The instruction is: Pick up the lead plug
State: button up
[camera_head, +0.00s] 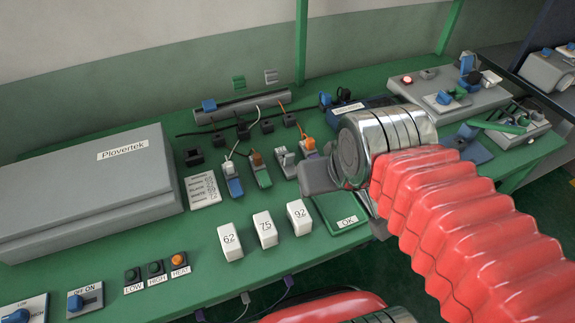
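Several small plug-like pieces stand in a row on the green bench in the head view: a blue and grey one (233,180) with a white wire, a brown and green one (260,170), a light grey one (285,162) and an orange-topped one (308,147). I cannot tell which is the lead plug. My gripper (320,176) hangs beneath the silver wrist, just right of and in front of this row. Its grey part shows from the side, its fingertips are unclear, and the wrist hides what lies behind it. I see nothing clearly held.
A large grey Plovertek box (85,190) fills the left. White blocks 62 (230,242), 75 (265,229) and 92 (299,217) stand in front, beside a green OK pad (341,212). Black sockets (243,131) with wires lie behind. A grey control box (450,95) stands right.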

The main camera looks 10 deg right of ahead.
aim_at(242, 124)
jog(key=k, duration=1.35)
jog(key=u, duration=0.15)
jog(key=i, duration=0.35)
jog(key=u, duration=0.6)
jog(key=i, duration=1.25)
